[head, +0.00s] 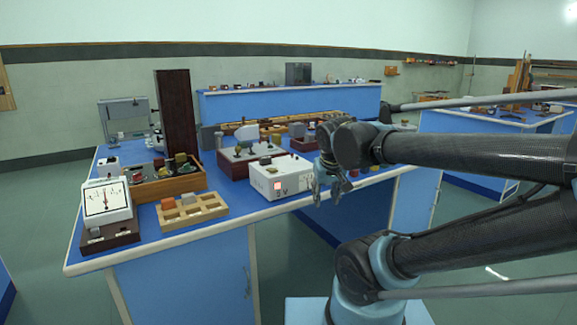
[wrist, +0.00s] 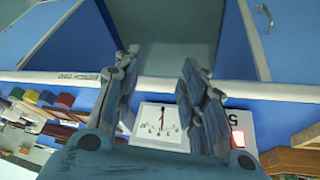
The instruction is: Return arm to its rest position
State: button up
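My gripper (head: 330,192) hangs at the front edge of the blue bench (head: 215,232), right of the white box (head: 282,178) with a lit red panel. My dark arm reaches in from the right. In the wrist view my gripper (wrist: 160,65) has its two fingers apart with nothing held between them. A white dial meter (wrist: 160,128) shows behind the fingers, and a lit red panel (wrist: 238,138) is beside the right finger.
A white dial meter (head: 106,202), a wooden tray (head: 190,211) and a tall dark panel (head: 178,110) stand left on the bench. Another blue bench (head: 285,102) is behind. A third (head: 455,122) is at right, partly hidden by my arm. Open floor (head: 35,222) lies at left.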

jog(key=s+d+f+m+g, duration=0.2)
jog(key=s+d+f+g, duration=0.1)
jog(key=s+d+f, duration=0.4)
notch_tip(320, 180, down, 2)
jog(key=s, duration=0.2)
jog(key=shift+s+d, duration=0.25)
jog(key=shift+s, duration=0.05)
jog(key=shift+w+f, duration=0.2)
jog(key=shift+w, duration=0.3)
